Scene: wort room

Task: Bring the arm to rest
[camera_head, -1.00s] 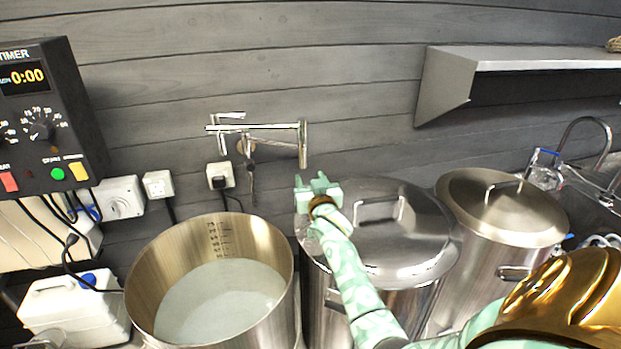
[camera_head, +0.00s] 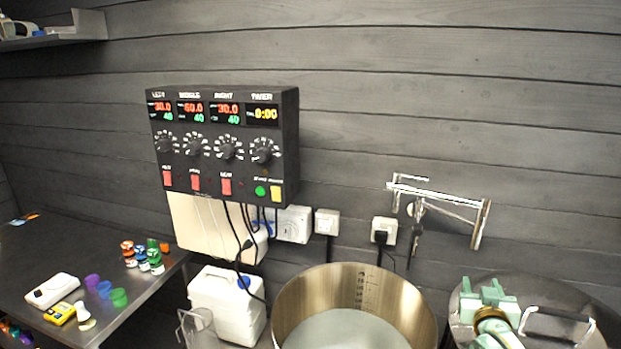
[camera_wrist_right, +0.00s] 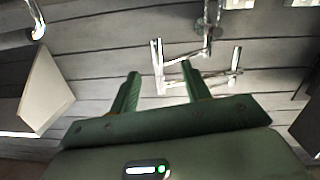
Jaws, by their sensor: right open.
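My right gripper (camera_head: 492,296) is at the lower right of the head view, in front of the lidded steel pot (camera_head: 597,318). Its pale green fingers are apart with nothing between them. In the right wrist view the open fingers (camera_wrist_right: 158,92) point toward the plank wall and the chrome folding tap (camera_wrist_right: 200,72). The tap also shows on the wall in the head view (camera_head: 440,196), above the gripper and apart from it. My left gripper is not in view.
An open steel pot (camera_head: 290,310) with pale liquid stands left of the gripper. A control box (camera_head: 222,185) hangs on the wall. A white canister (camera_head: 222,305) and a clear jug (camera_head: 196,325) stand below it. A dark table (camera_head: 45,262) with small bottles and cups is at left.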

